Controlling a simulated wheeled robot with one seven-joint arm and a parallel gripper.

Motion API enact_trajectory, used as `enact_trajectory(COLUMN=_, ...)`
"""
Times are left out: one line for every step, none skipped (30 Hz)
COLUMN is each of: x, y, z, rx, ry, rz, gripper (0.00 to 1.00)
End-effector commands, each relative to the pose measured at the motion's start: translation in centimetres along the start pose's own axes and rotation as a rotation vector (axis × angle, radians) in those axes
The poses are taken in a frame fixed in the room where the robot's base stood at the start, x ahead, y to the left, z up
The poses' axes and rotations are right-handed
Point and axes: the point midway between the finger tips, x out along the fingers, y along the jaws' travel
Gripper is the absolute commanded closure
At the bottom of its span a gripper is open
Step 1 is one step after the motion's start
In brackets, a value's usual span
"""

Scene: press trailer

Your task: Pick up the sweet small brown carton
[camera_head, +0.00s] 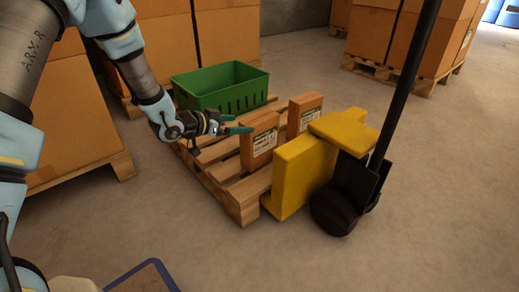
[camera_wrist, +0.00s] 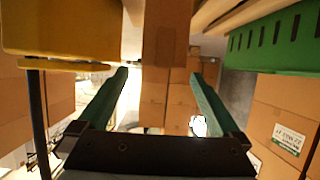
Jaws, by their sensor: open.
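Two small brown cartons with white-and-green labels stand upright on the wooden pallet (camera_head: 240,205). The nearer carton (camera_head: 260,142) is closest to my gripper; the other carton (camera_head: 305,113) stands behind it to the right. My gripper (camera_head: 243,124) is open, with its green fingers at the left side of the nearer carton's top. In the wrist view, my gripper (camera_wrist: 159,74) has a brown carton face (camera_wrist: 165,45) between and beyond its fingertips. I cannot tell whether the fingers touch it. The word sweet cannot be read on either label.
A green crate (camera_head: 220,89) sits on the pallet behind my gripper. A yellow pallet jack (camera_head: 305,170) with a black handle stands close to the right of the cartons. Large stacked boxes (camera_head: 75,125) are at the left.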

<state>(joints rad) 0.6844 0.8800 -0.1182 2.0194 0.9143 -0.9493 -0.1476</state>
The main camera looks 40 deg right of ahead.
Motion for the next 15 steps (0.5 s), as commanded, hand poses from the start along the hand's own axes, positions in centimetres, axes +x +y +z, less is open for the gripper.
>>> enact_trajectory(x=0.8, y=0.2, z=0.3, rx=0.003, ry=0.004, rz=0.005, gripper=0.0)
enact_trajectory(x=1.2, y=0.2, z=0.3, rx=0.003, ry=0.004, rz=0.007, gripper=0.0)
enact_trajectory(x=1.8, y=0.2, z=0.3, rx=0.003, ry=0.004, rz=0.007, gripper=0.0)
enact_trajectory(x=2.3, y=0.2, z=0.3, rx=0.003, ry=0.004, rz=0.007, gripper=0.0)
enact_trajectory(x=2.8, y=0.2, z=0.3, rx=0.003, ry=0.004, rz=0.007, gripper=0.0)
enact_trajectory(x=3.4, y=0.2, z=0.3, rx=0.004, ry=0.004, rz=0.007, gripper=0.0)
enact_trajectory(x=3.9, y=0.2, z=0.3, rx=0.004, ry=0.004, rz=0.006, gripper=0.0)
enact_trajectory(x=4.3, y=0.2, z=0.3, rx=0.004, ry=0.003, rz=0.006, gripper=0.0)
enact_trajectory(x=4.7, y=0.1, z=0.3, rx=0.003, ry=0.002, rz=0.005, gripper=0.0)
enact_trajectory(x=5.0, y=0.1, z=0.3, rx=0.002, ry=0.003, rz=0.005, gripper=0.0)
enact_trajectory(x=5.2, y=0.1, z=0.2, rx=0.001, ry=0.003, rz=0.005, gripper=0.0)
enact_trajectory(x=5.4, y=0.1, z=0.2, rx=0.001, ry=0.002, rz=0.004, gripper=0.0)
enact_trajectory(x=5.5, y=0.1, z=0.2, rx=0.001, ry=0.002, rz=0.004, gripper=0.0)
enact_trajectory(x=5.7, y=0.1, z=0.2, rx=0.001, ry=0.002, rz=0.004, gripper=0.0)
enact_trajectory(x=6.0, y=0.1, z=0.2, rx=0.002, ry=0.002, rz=0.004, gripper=0.0)
